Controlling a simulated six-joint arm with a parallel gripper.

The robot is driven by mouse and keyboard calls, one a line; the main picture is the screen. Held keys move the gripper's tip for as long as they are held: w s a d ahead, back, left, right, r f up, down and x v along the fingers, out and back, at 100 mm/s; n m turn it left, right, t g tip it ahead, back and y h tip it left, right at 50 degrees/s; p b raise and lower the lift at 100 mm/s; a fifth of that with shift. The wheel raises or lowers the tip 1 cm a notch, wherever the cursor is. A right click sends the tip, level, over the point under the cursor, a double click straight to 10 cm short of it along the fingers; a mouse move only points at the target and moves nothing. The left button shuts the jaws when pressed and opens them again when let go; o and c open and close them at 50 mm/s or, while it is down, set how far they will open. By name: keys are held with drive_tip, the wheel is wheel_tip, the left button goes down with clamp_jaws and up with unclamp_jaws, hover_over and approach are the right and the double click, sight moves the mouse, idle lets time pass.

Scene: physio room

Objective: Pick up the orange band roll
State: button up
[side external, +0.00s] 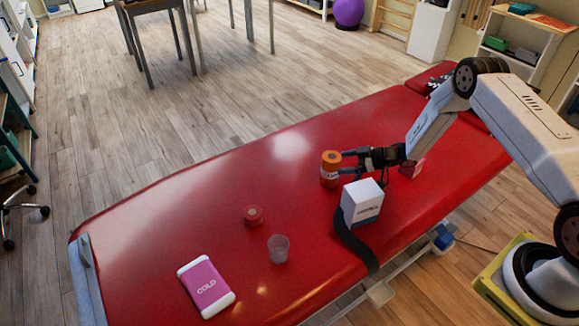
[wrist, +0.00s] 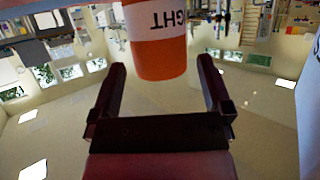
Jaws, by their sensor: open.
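The orange band roll (side external: 330,169) stands upright on the red treatment table (side external: 200,215), with a white label around its middle. In the wrist view the orange roll (wrist: 160,58) shows large between and beyond the fingertips, with part of a label reading "GHT"; its far end is cut off by the frame edge. My gripper (side external: 345,164) is low over the table, level with the roll and pointing left at it. In the wrist view my gripper (wrist: 162,80) is open, one finger on each side of the roll's line. Whether a finger touches the roll I cannot tell.
A white box (side external: 361,203) stands just in front of my gripper, with a dark strap (side external: 355,245) beside it. A small red tape roll (side external: 253,216), a clear cup (side external: 279,248) and a pink cold pack (side external: 206,286) lie toward the left. The table behind the orange roll is clear.

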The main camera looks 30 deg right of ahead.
sight(331, 162)
drive_tip(key=shift+x, duration=2.55)
drive_tip(key=shift+r, duration=0.1)
drive_tip(key=c, duration=1.3)
drive_tip(key=shift+w+r, duration=0.1)
drive_tip(key=shift+r, duration=0.1)
drive_tip(key=shift+r, duration=4.85)
